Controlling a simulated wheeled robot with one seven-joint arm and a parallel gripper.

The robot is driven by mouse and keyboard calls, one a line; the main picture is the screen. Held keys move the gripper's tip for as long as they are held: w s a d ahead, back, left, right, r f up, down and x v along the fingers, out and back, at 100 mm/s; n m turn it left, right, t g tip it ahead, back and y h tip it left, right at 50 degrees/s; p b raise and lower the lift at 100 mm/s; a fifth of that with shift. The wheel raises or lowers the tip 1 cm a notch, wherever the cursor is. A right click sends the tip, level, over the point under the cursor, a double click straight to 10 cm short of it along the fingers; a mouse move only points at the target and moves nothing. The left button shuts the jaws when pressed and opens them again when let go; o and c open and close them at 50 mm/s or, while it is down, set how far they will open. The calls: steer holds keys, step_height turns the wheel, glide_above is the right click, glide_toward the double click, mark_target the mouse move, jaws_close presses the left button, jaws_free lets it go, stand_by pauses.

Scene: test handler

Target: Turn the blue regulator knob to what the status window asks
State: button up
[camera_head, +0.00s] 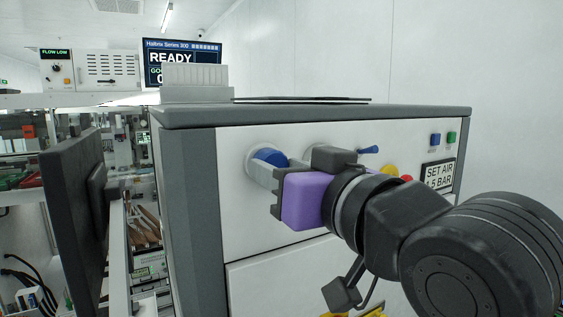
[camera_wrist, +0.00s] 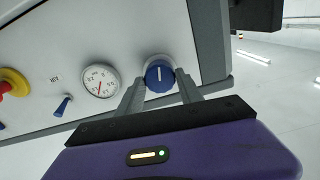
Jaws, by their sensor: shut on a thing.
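The blue regulator knob (camera_head: 269,157) is on the white front panel of the machine. It also shows in the wrist view (camera_wrist: 160,74), with a white pointer line standing nearly upright in that picture. My gripper (camera_wrist: 161,82) has its two grey fingers on either side of the knob and is shut on it. A round gauge (camera_wrist: 100,81) with a red needle is beside the knob; in the head view my gripper mostly hides it. The status window (camera_head: 438,175) reads "SET AIR", then a figure ending in ".5 BAR"; its first digit is unclear.
A blue toggle lever (camera_head: 369,150), a red and yellow button (camera_wrist: 13,83) and small blue (camera_head: 435,139) and green (camera_head: 451,137) buttons share the panel. A dark monitor (camera_head: 72,215) stands at left. A screen reading "READY" (camera_head: 172,57) is behind the machine.

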steer(key=shift+f+m, duration=0.2)
steer(key=shift+m, duration=0.5)
steer(key=o, duration=1.4)
steer(key=shift+r, duration=0.1)
steer(key=b+v, duration=0.1)
steer(key=v, duration=0.6)
steer(key=shift+s+d+b, duration=0.2)
steer(key=shift+s+b, duration=0.15)
steer(key=shift+b, duration=0.05)
steer(key=shift+r, duration=0.1)
